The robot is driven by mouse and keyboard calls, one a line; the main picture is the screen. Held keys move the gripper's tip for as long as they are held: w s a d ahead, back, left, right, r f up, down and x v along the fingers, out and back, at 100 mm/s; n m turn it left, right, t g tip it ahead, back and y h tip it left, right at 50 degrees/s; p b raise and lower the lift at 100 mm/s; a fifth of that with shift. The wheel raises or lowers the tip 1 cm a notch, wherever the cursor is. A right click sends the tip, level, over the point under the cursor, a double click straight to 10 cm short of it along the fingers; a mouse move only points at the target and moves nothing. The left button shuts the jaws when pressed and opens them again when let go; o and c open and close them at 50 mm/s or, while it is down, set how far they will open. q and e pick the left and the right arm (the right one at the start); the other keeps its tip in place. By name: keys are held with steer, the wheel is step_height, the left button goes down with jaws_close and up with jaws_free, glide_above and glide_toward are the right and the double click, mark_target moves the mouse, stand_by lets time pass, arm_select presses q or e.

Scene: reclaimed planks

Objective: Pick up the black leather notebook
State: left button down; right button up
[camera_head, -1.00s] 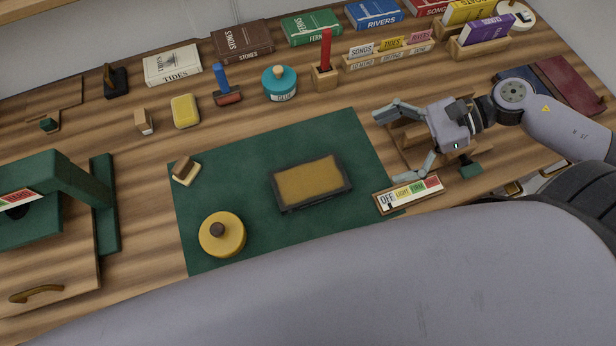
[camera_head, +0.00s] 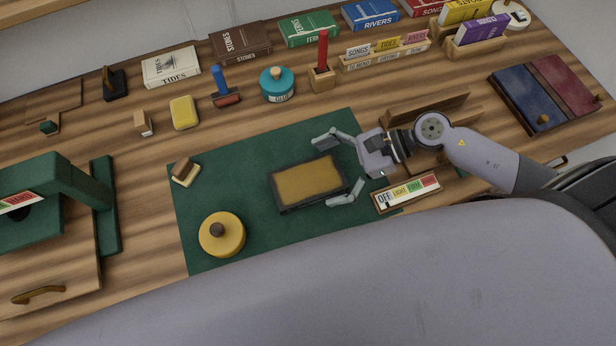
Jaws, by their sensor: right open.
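A flat rectangular thing with a black rim and a tan, worn-looking top, seemingly the black leather notebook (camera_head: 308,182), lies on the green mat (camera_head: 255,155). My right gripper (camera_head: 335,170) is open and empty at its right end, one finger towards the far corner and the other towards the near corner. I cannot tell whether the fingers touch it, or how high they are above the mat. My left gripper is not in view.
A yellow round pot (camera_head: 222,236) and a small wooden block (camera_head: 185,172) stand on the mat's left side. A label strip (camera_head: 408,193) lies below my right gripper. A green press (camera_head: 70,190) stands at the left. Books and a glue jar (camera_head: 277,86) line the back.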

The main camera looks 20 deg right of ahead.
mark_target(308, 182)
steer(key=shift+x, duration=1.45)
steer(key=shift+f, duration=0.1)
steer(key=shift+c, duration=0.2)
steer(key=c, duration=1.2)
